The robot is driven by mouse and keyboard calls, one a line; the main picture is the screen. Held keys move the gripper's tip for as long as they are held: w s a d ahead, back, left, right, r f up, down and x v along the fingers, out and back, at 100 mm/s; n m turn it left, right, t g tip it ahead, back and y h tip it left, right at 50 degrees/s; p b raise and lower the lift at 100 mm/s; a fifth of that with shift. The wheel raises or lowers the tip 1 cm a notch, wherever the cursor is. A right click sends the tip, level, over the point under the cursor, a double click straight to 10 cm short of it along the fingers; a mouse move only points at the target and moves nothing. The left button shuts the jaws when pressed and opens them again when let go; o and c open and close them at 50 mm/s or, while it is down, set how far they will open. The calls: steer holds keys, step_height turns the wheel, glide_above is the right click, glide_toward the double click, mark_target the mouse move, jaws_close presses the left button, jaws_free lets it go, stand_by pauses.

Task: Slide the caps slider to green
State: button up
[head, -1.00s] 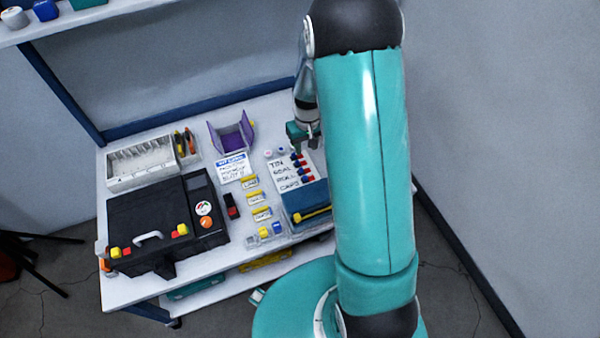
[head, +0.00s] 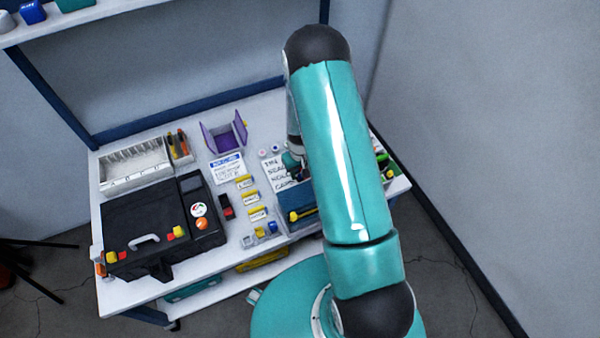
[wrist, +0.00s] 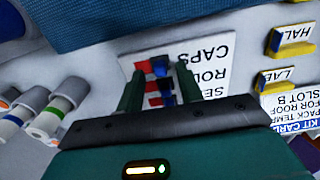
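The white slider board (head: 270,168) lies on the bench, partly hidden by my arm in the head view. In the wrist view the board (wrist: 205,75) appears upside down, with the CAPS row at the top. That row shows a red part (wrist: 142,67) and a blue part (wrist: 158,66) side by side; I see no green on it. My gripper (wrist: 159,70) is open, its two fingers apart on either side of the CAPS row's coloured parts. I cannot tell whether either finger touches. In the head view my gripper (head: 292,162) is mostly hidden behind my arm.
A blue bin (head: 300,195) with a yellow-and-black tool stands just in front of the board. Yellow labelled clips (head: 250,197) and a black case (head: 150,230) lie to the left. In the wrist view, banded cylinders (wrist: 50,115) lie beside the board.

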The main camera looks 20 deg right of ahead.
steer(key=shift+f, duration=0.5)
steer(key=shift+c, duration=0.5)
jaws_close()
steer(key=shift+d, duration=1.55)
steer(key=shift+o, duration=0.5)
jaws_free()
steer(key=shift+r, duration=0.1)
step_height(320, 180, up, 14)
steer(key=shift+f, duration=0.2)
